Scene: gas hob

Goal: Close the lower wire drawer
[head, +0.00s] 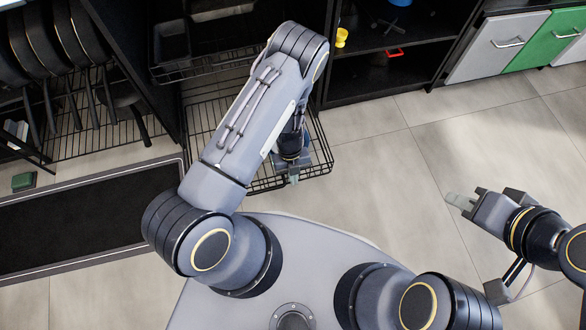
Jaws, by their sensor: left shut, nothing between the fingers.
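The lower wire drawer (205,112) is a black wire basket standing pulled out of the dark cabinet, low over the floor. Its front right corner shows past my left forearm, which hides much of its middle. My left gripper (293,179) points down at the drawer's front rim, shut and empty. I cannot tell whether its fingers touch the wire. My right gripper (460,202) is out over the floor at the right, far from the drawer. Its pale fingertips show, but not clearly whether they are apart.
An upper wire basket (215,64) with a dark box (172,43) sits above the lower drawer. Pans hang in a rack (60,50) at the left. A dark mat (85,220) lies on the floor. Open shelves (390,62) stand right of the drawer. The tiled floor in front is clear.

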